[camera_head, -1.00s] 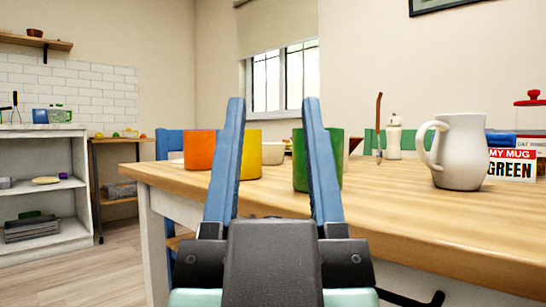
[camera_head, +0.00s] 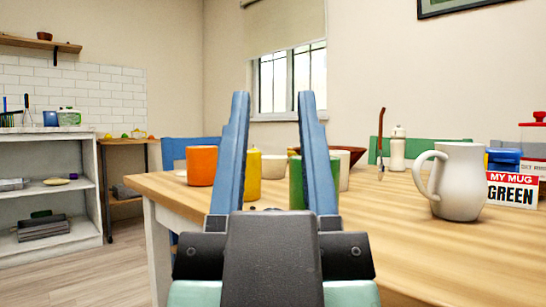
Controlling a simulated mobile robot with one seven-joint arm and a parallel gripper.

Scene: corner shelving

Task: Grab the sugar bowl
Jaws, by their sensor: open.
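My gripper (camera_head: 273,97) is open and empty, with its two blue fingers pointing up over the near part of the wooden table (camera_head: 420,225). Between the fingers, farther back, stands a small white vessel (camera_head: 274,161), partly hidden by the yellow cup (camera_head: 253,178) and the green cup (camera_head: 296,183). I cannot tell for certain that it is the sugar bowl. Another whitish vessel (camera_head: 344,170) shows just right of the right finger. A brown bowl (camera_head: 350,152) sits behind it. The fingers overlap the yellow and green cups in view; no contact shows.
An orange cup (camera_head: 202,166) stands left of the fingers. A white jug (camera_head: 459,182) and a "MY MUG GREEN" box (camera_head: 511,190) stand right. A pale shaker (camera_head: 397,150) is behind. Blue (camera_head: 188,150) and green (camera_head: 430,151) chair backs border the table. Tabletop in front is clear.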

